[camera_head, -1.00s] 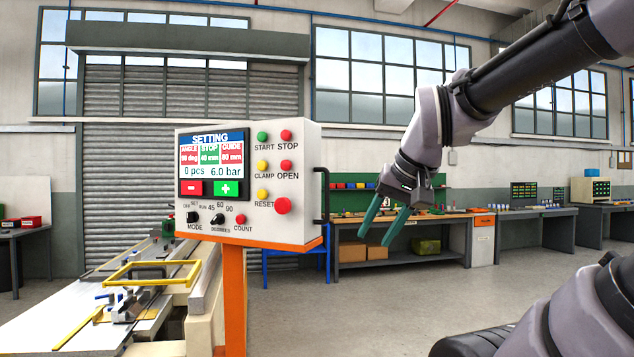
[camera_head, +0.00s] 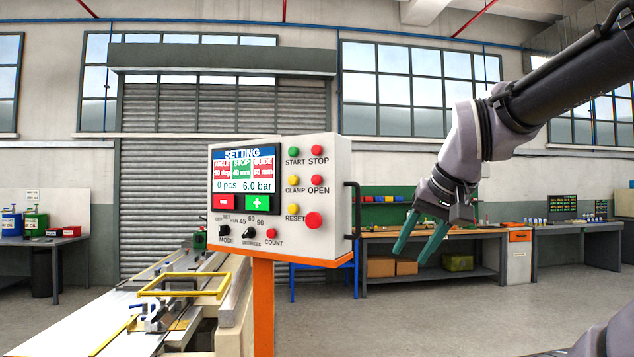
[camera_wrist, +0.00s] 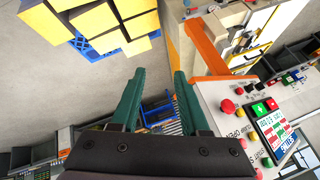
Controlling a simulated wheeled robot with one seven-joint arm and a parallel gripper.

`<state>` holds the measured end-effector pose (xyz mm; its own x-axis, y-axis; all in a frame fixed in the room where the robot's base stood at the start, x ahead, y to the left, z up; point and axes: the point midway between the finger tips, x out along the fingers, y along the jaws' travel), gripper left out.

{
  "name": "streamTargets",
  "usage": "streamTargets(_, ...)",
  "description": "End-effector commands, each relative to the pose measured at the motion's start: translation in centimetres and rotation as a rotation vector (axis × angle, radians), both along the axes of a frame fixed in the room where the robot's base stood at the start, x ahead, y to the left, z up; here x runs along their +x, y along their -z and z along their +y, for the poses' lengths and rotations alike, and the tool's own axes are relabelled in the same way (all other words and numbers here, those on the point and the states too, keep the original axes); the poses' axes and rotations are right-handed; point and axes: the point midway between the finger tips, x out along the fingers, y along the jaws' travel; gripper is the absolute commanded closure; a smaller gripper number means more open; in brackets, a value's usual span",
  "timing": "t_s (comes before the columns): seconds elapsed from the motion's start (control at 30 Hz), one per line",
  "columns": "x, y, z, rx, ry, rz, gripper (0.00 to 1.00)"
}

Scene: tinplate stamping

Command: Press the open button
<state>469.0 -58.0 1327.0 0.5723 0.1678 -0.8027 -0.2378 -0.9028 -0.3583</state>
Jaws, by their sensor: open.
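The control panel (camera_head: 325,240) is a white box on an orange post, with a screen reading SETTING. The red OPEN button (camera_head: 316,180) is on its right side, beside the yellow CLAMP button (camera_head: 292,182) and below the red STOP button. In the wrist view, the panel (camera_wrist: 212,92) is at the right, and a red button beside the OPEN label (camera_wrist: 240,117) shows there. My gripper (camera_head: 417,257) has green fingers, open and empty, to the right of the panel and apart from it. The fingers also show in the wrist view (camera_wrist: 158,80).
A dark handle (camera_head: 353,210) stands out from the panel's right side. A machine bed with a yellow frame (camera_head: 184,284) is at lower left. A workbench (camera_head: 470,272) with boxes stands behind. The floor (camera_head: 400,325) right of the post is clear.

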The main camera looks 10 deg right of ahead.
Motion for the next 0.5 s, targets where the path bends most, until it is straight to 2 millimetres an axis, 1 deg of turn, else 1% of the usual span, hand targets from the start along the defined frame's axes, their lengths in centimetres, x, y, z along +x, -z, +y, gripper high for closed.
streamTargets(0.3, 0.00, 0.00, 0.00, 0.000, 0.000, 0.000, 0.55)
streamTargets(0.37, 0.00, 0.00, 0.00, 0.000, 0.000, 0.000, 0.78)
streamTargets(0.4, 0.00, 0.00, 0.00, 0.000, 0.000, 0.000, 0.93)
streamTargets(0.43, 0.00, 0.00, 0.00, 0.000, 0.000, 0.000, 1.00)
streamTargets(0.5, 0.00, 0.00, 0.00, 0.000, 0.000, 0.000, 1.00)
